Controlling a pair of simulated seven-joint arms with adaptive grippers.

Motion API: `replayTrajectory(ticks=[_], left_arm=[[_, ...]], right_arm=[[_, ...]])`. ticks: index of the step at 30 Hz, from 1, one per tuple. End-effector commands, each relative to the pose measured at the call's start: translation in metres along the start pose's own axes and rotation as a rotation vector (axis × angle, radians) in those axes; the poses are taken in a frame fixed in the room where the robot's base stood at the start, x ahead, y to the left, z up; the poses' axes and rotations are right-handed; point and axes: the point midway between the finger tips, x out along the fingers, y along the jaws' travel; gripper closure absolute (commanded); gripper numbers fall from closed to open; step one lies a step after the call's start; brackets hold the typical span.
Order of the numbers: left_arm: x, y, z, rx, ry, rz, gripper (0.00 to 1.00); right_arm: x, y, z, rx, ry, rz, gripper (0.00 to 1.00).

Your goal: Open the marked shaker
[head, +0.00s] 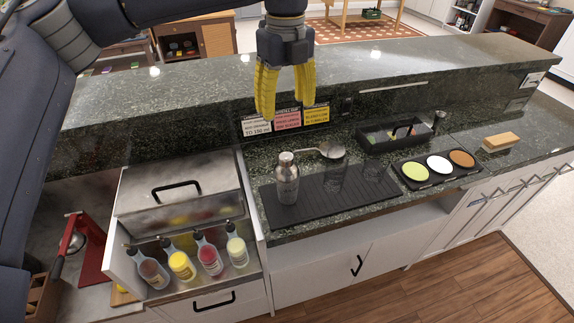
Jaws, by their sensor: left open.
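A silver metal shaker (287,182) stands upright at the left end of the black bar mat (300,208). Its lid is on. Some marks show on its body, too small to read. My left gripper (284,113), with yellow fingers, is open and points down, above and behind the shaker, apart from it and empty. My right gripper is not in view.
Glasses (335,175) stand on the mat right of the shaker. A strainer or spoon (328,150) lies behind it. A black caddy (396,135), a garnish tray (437,168) and a jigger (439,119) are further right. Bottles (180,262) fill the speed rail at lower left. Recipe cards (287,118) stand behind.

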Motion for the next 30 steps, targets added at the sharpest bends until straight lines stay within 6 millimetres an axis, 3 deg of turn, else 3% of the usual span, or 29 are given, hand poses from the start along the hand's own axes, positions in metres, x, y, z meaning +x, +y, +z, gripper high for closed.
replayTrajectory(ticks=[15, 21, 30], left_arm=[[0.090, 0.000, -0.001, 0.003, 0.005, 0.000, 0.37], [0.107, 0.000, -0.001, 0.004, 0.003, -0.002, 0.37], [0.117, -0.001, -0.001, 0.004, 0.004, -0.001, 0.37]], right_arm=[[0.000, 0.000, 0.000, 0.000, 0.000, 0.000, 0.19], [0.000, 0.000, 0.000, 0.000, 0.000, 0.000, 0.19], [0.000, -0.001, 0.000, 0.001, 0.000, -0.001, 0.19]])
